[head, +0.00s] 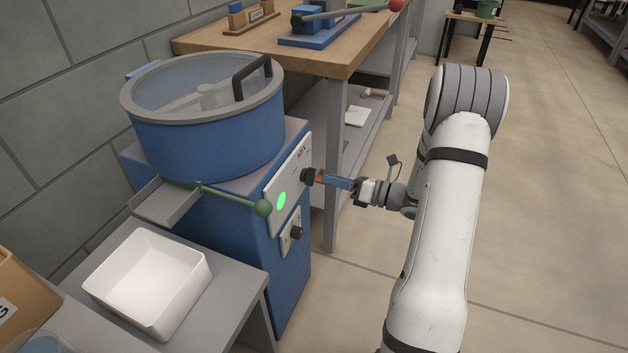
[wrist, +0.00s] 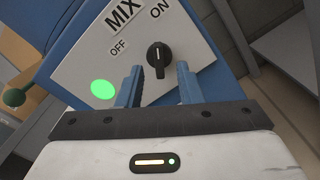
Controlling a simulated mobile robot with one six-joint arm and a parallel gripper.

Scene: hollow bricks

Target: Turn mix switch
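The mix switch is a black knob (wrist: 158,57) on a white panel (wrist: 85,62) marked MIX, OFF and ON. Its raised grip stands upright in the wrist view, and its white mark appears to point towards ON. A round green light (wrist: 103,89) glows beside it. In the head view the knob (head: 307,176) is on the right side of the blue mixer (head: 210,140). My gripper (wrist: 160,68) is open, with one blue finger on each side of the knob's line and clear gaps visible. In the head view my gripper (head: 323,180) is just right of the knob.
A lever with a green ball (head: 264,208) sticks out near the panel's left edge. A second black knob (head: 296,233) is lower down. A white tray (head: 145,280) stands on the grey table at left. A wooden workbench (head: 330,58) is behind. Floor at right is free.

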